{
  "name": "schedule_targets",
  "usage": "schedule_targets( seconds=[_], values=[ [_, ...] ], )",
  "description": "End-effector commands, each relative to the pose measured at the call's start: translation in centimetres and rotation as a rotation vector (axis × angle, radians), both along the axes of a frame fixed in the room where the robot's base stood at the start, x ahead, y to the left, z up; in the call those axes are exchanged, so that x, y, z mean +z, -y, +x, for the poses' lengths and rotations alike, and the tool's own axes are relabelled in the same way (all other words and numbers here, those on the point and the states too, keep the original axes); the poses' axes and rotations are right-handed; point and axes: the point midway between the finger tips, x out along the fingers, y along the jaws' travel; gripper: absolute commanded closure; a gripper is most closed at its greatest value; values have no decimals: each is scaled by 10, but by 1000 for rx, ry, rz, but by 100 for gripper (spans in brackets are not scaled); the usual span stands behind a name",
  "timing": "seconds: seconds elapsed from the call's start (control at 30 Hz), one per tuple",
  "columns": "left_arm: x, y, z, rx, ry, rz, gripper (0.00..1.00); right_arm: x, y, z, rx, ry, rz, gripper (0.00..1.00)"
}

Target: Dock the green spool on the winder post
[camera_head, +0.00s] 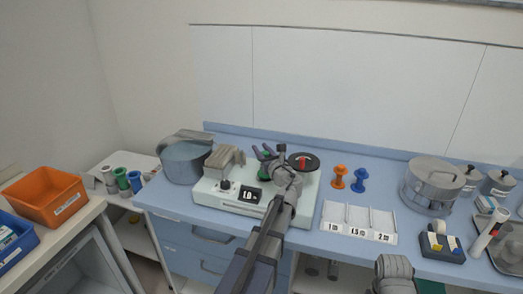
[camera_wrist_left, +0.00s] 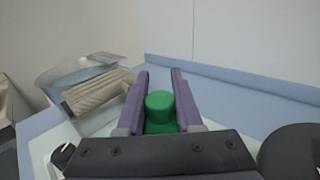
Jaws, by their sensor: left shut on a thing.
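My left gripper (camera_head: 268,153) is over the back of the white winder machine (camera_head: 225,198). It is shut on the green spool (camera_wrist_left: 160,108), which sits upright between the purple fingers in the left wrist view. In the head view the spool is mostly hidden by the gripper. A black disc (camera_head: 313,165) with a red piece (camera_head: 302,160) is on the machine, to the right of the gripper; the disc also shows at the lower right of the wrist view (camera_wrist_left: 292,152). I cannot make out the winder post clearly.
An orange spool (camera_head: 339,177) and a blue spool (camera_head: 359,180) stand right of the machine, behind a white sectioned tray (camera_head: 358,219). A ribbed beige block (camera_head: 225,160) and a pot (camera_head: 184,163) are left. A steel drum (camera_head: 431,185) stands right.

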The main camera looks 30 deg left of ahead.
Motion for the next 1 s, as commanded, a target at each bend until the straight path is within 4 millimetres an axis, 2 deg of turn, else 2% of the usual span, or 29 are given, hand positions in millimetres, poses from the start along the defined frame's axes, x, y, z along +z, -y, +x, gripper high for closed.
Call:
schedule_targets(
  seconds=[0.57, 1.0],
  values=[
    [0, 0, 0, 0, 0, 0, 100, 0, 0, 0, 0, 0, 0, 50],
    [-8, 0, 0, 0, 0, 0, 100, -8, 0, 0, 0, 0, 0, 50]
  ],
)
